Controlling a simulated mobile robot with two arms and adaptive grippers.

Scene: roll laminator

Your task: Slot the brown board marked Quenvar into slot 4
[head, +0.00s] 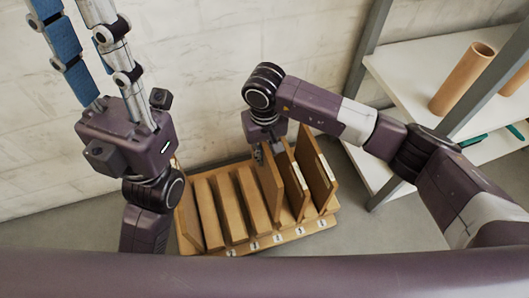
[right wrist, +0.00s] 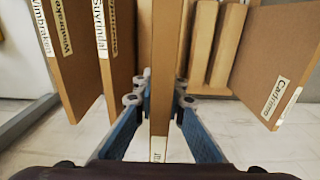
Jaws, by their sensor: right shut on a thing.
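My right gripper (head: 262,157) is shut on a brown board (head: 271,188) at the rack; in the right wrist view the board (right wrist: 165,75) stands upright between its blue fingers. The held board's label (right wrist: 158,149) is cut off, so I cannot read its name or see Quenvar on any board. The wooden slotted rack (head: 265,243) has small tags along its front, too small to read. The held board's lower end is at the rack; I cannot tell how deep it sits. My left gripper (head: 85,60) is raised at top left, empty, its blue fingers apart.
Two labelled boards (head: 295,190) (head: 316,172) stand right of the held one. Another board (right wrist: 277,62) stands at the rack's other end. Low wooden dividers (head: 231,207) lie between. A white shelf (head: 415,85) with a brown tube (head: 462,78) is at right; a wall is behind.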

